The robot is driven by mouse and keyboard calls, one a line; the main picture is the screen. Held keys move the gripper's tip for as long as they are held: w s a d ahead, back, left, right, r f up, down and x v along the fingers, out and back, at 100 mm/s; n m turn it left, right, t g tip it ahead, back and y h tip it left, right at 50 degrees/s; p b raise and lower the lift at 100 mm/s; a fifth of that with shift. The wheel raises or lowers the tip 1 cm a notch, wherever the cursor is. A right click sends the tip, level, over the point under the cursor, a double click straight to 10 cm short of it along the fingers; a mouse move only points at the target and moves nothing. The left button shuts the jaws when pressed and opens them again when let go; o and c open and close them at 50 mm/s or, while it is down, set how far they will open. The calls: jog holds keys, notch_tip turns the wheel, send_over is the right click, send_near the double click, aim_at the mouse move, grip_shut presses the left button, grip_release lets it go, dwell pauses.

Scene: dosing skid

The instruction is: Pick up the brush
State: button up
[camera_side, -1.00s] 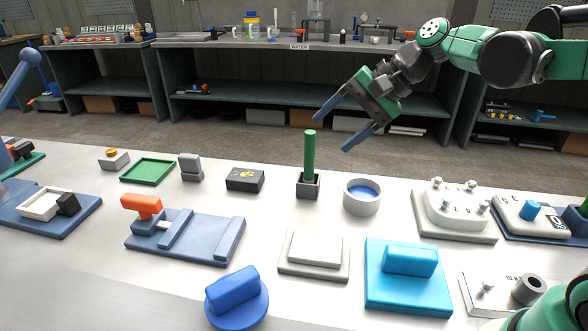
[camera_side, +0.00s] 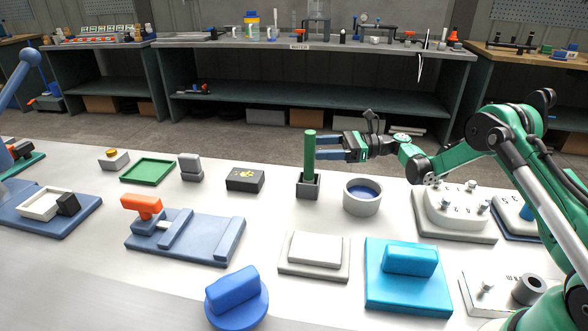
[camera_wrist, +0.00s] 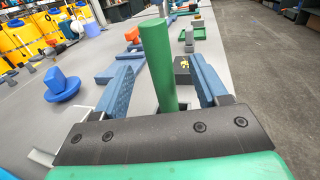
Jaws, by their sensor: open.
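The brush (camera_side: 310,150) shows as a green round handle standing upright in a small dark square holder (camera_side: 308,188); its lower end is hidden inside the holder. My gripper (camera_side: 325,148) is level, at the upper part of the handle, coming from the right. In the wrist view the green handle (camera_wrist: 158,60) stands between the two blue fingers of my gripper (camera_wrist: 160,85), with a visible gap on each side. The jaws are open and hold nothing.
A grey round cup with blue inside (camera_side: 362,196) stands just right of the holder, below my gripper. A black box with a yellow mark (camera_side: 245,180) is to the left. A blue fixture with an orange handle (camera_side: 190,238) lies nearer the front.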

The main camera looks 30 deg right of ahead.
jog(key=x, duration=0.5)
jog(key=shift+c, duration=0.2)
grip_shut()
